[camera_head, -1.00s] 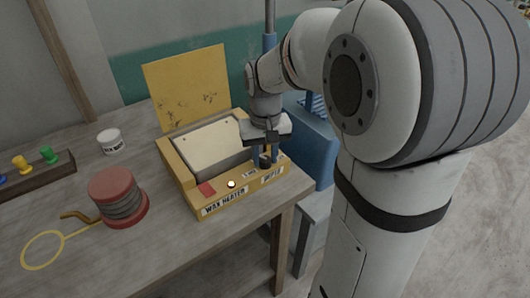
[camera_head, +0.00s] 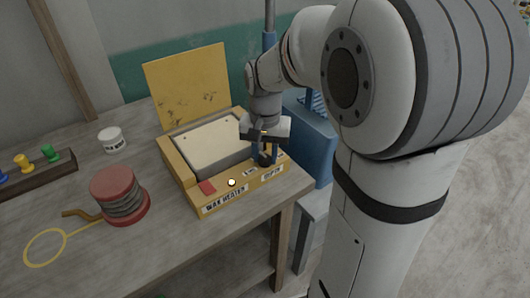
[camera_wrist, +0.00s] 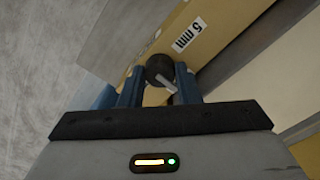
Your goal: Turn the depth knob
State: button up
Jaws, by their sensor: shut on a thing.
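The dark round depth knob (camera_wrist: 160,68) sits on the yellow wax heater box (camera_head: 215,209), near its front right corner. In the wrist view it lies between the two blue fingers of my gripper (camera_wrist: 157,85), and a pale pointer mark shows on it. My gripper (camera_head: 265,158) points down over the box and is shut on the knob. A "5 mm" label (camera_wrist: 187,35) shows beside the knob. In the head view the knob is mostly hidden by the fingers.
The box's yellow lid (camera_head: 188,85) stands open at the back. A red spool (camera_head: 119,196), a white jar (camera_head: 111,139) and a rack with coloured pegs (camera_head: 30,170) are on the wooden table to the left. A blue container (camera_head: 312,140) stands behind right.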

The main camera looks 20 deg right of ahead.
aim_at(265, 157)
jog(key=o, duration=1)
notch_tip(265, 157, up, 8)
jog(key=shift+f+p, duration=0.1)
jog(key=shift+p, duration=0.2)
jog(key=s+n+t+p, duration=0.1)
jog(key=s, duration=0.4)
jog(key=s+f+n+p, duration=0.1)
jog(key=s+n, duration=0.1)
jog(key=s, duration=0.2)
jog(key=s+f+n+t+p, duration=0.1)
jog(key=s+n, duration=0.1)
jog(key=s, duration=0.3)
jog(key=shift+s+t, duration=0.3)
